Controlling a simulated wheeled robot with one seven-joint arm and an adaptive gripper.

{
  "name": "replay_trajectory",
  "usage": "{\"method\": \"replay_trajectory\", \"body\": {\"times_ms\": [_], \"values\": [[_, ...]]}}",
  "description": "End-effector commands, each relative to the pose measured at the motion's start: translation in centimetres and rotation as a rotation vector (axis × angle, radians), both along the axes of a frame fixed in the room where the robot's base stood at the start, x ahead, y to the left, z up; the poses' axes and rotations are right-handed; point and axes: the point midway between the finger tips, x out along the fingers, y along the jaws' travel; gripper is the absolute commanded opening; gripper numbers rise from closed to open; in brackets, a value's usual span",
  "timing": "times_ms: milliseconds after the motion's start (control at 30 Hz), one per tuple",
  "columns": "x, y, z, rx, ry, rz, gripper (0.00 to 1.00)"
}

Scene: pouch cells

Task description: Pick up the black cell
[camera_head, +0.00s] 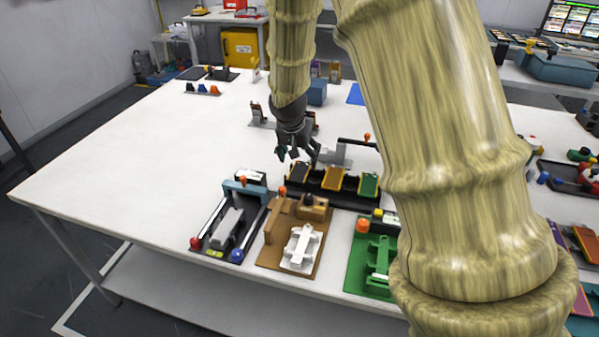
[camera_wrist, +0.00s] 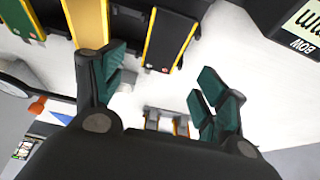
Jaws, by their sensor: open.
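The black cell (camera_head: 299,172) has yellow edges and stands at the left end of a dark rack (camera_head: 346,198) on the white table. An orange cell (camera_head: 333,179) and a green cell (camera_head: 368,185) stand to its right in the same rack. My gripper (camera_head: 297,154) is open and empty, just above and behind the black cell. In the wrist view my gripper (camera_wrist: 160,88) has its fingers spread wide. The black cell (camera_wrist: 169,40) lies beyond the gap between them, near the top, apart from both. The left finger overlaps the orange cell (camera_wrist: 87,22) in the picture.
A grey-and-blue fixture (camera_head: 228,228), a brown fixture with a white part (camera_head: 292,235) and a green fixture (camera_head: 368,262) stand in front of the rack. A grey fixture (camera_head: 338,152) stands behind it. My arm hides much of the right.

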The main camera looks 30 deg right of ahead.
Motion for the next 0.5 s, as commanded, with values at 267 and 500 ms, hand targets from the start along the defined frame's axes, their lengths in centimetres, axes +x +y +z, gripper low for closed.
{"method": "replay_trajectory", "body": {"times_ms": [267, 500], "values": [[0.2, -0.1, -2.8, -0.001, 0.005, 0.003, 0.73], [0.8, -0.7, -4.7, 0.000, 0.002, 0.001, 0.73]]}}
